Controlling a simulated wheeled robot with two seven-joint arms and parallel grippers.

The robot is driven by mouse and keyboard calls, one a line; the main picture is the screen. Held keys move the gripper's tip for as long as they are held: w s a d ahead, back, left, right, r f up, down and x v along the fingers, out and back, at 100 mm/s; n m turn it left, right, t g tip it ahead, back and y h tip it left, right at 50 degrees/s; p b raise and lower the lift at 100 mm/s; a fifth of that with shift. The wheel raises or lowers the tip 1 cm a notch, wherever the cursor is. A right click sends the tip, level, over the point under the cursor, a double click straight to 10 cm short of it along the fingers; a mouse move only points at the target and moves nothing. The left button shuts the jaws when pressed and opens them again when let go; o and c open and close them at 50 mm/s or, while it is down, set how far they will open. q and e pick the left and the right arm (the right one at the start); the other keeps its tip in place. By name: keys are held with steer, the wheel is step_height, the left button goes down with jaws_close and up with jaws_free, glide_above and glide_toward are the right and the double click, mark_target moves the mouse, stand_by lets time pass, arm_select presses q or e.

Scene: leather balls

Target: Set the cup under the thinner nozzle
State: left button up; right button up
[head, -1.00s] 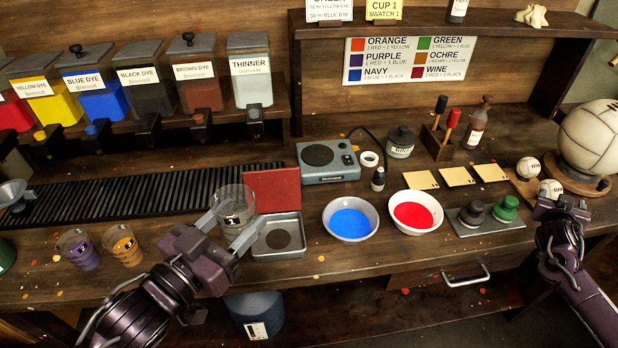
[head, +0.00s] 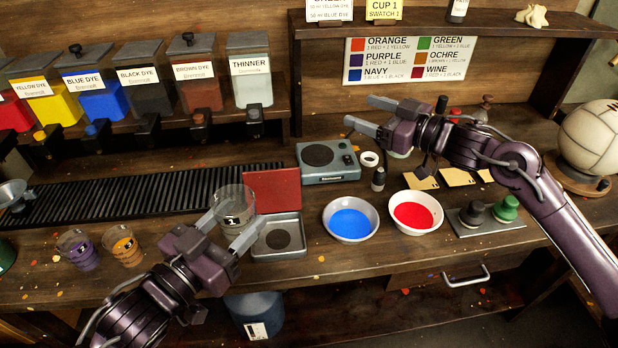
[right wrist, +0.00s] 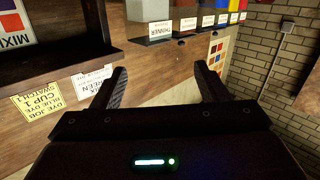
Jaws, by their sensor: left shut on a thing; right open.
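The clear cup (head: 234,204) marked 1 is held between the fingers of my left gripper (head: 232,221), left of the open metal tin. The thinner dispenser (head: 250,82) hangs at the right end of the dispenser row, with its dark nozzle (head: 254,116) below it. The cup is in front of and below that nozzle, not under it. The thinner container also shows in the right wrist view (right wrist: 149,11). My right gripper (head: 363,115) is open and empty, raised in front of the colour chart and above the scale.
A black slatted rack (head: 130,196) runs below the dispensers. The grey scale (head: 327,163), blue bowl (head: 350,219), red bowl (head: 415,212) and open tin (head: 279,237) stand to the right. Two cups of dye, purple (head: 77,250) and orange (head: 123,246), stand at left.

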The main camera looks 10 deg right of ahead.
steer(key=s+a+r+n+g+y, duration=0.2)
steer(key=s+a+n+g+y, duration=0.15)
steer(key=s+a+g, duration=0.35)
steer(key=n+g, duration=0.5)
steer(key=g, duration=0.1)
glide_toward(217, 210)
steer(key=shift+h, duration=0.35)
steer(key=x, duration=0.7)
steer(key=shift+s+a+r, duration=0.1)
steer(key=shift+a+r, duration=0.2)
steer(key=shift+a, duration=0.05)
steer(key=c, duration=0.7)
arm_select(q)
steer(key=o, duration=1.1)
arm_select(e)
steer(key=shift+c, duration=0.3)
